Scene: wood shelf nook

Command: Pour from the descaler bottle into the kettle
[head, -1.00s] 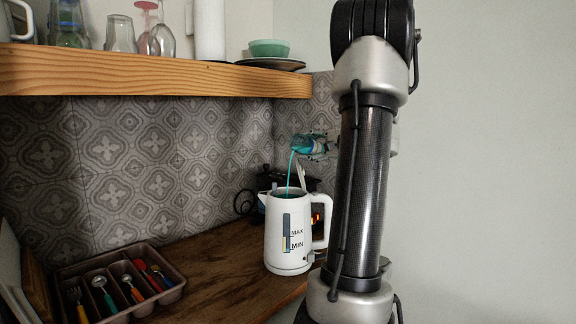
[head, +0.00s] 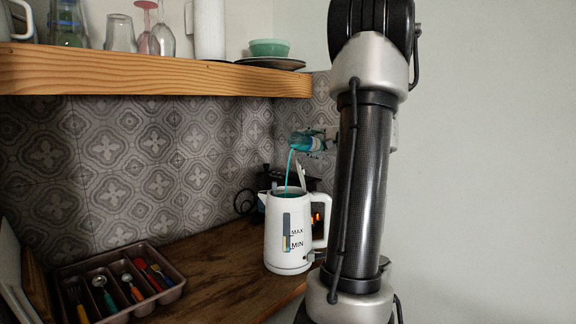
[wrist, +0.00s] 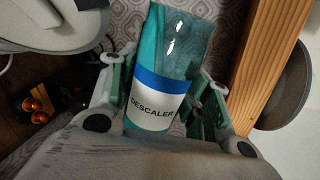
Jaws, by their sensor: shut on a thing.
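The descaler bottle (head: 302,142) is tilted with its mouth to the left, above the kettle. A thin teal stream (head: 289,167) runs from its mouth down into the open top of the white kettle (head: 284,232). In the head view my arm hides part of the gripper.
A cutlery tray (head: 172,292) with several utensils sits on the wooden counter (head: 215,262) at left. A wooden shelf (head: 150,80) with glasses and a green bowl (head: 269,47) runs above. A dark appliance with orange lights stands behind the kettle.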

